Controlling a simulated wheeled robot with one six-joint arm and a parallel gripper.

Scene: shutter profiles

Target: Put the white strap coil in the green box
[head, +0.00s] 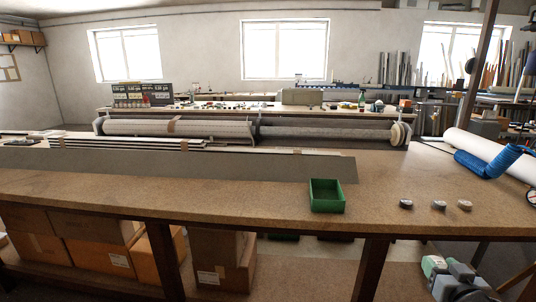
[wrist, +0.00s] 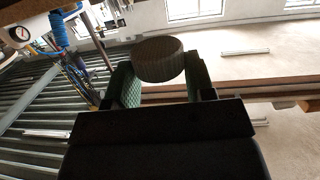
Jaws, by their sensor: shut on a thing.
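My gripper (wrist: 160,70) is shut on a round coil (wrist: 158,58) in the wrist view, with a finger on each side. The coil looks dark grey-brown in the shade, so I cannot tell its true colour. The green box (head: 326,196) stands open on the workbench in the head view, near its front edge, and looks empty. Three small coils lie in a row to its right: a dark grey one (head: 405,204), a grey one (head: 438,205) and a paler one (head: 465,205).
The brown workbench (head: 240,196) is clear around the green box and the coils. A long grey sheet (head: 180,166) lies behind the box to the left. A blue coiled hose (head: 487,162) and a white roll (head: 475,145) are at the right. Cardboard boxes (head: 103,258) sit below.

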